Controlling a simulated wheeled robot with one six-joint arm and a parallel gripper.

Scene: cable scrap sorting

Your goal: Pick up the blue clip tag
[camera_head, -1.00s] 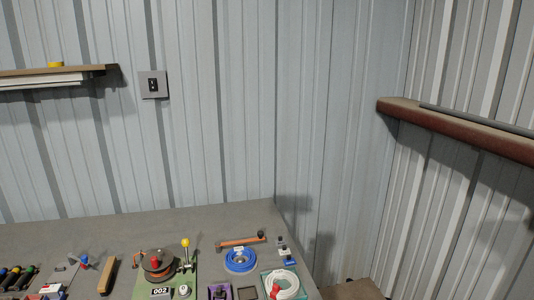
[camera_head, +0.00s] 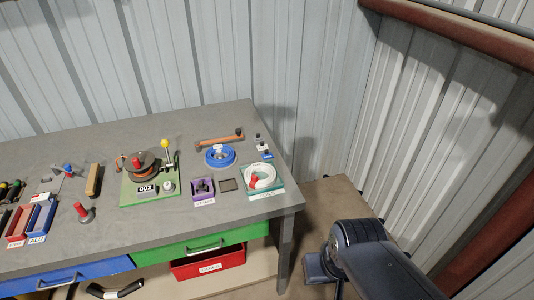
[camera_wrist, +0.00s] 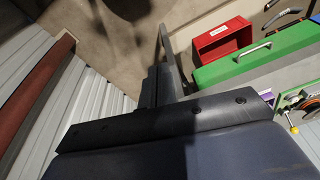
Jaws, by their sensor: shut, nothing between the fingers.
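A small blue clip-like piece (camera_head: 267,155) lies near the table's right back corner in the head view, with a small white and dark piece (camera_head: 260,142) just behind it. It looks like the blue clip tag, but it is too small to be sure. It cannot be made out in the wrist view. My gripper (camera_wrist: 188,118) fills the lower part of the wrist view as dark, wide jaws, shut and empty. My arm (camera_head: 375,258) is off the table's right side, well apart from the blue piece.
The grey table (camera_head: 110,240) holds a blue coil (camera_head: 231,162), a teal tray (camera_head: 281,190) with white cable, a green spool board (camera_head: 132,200) and an orange-handled tool (camera_head: 215,141). A green drawer (camera_head: 200,246) and red bin (camera_head: 208,264) sit below. A rust-red beam (camera_head: 455,32) runs along the right wall.

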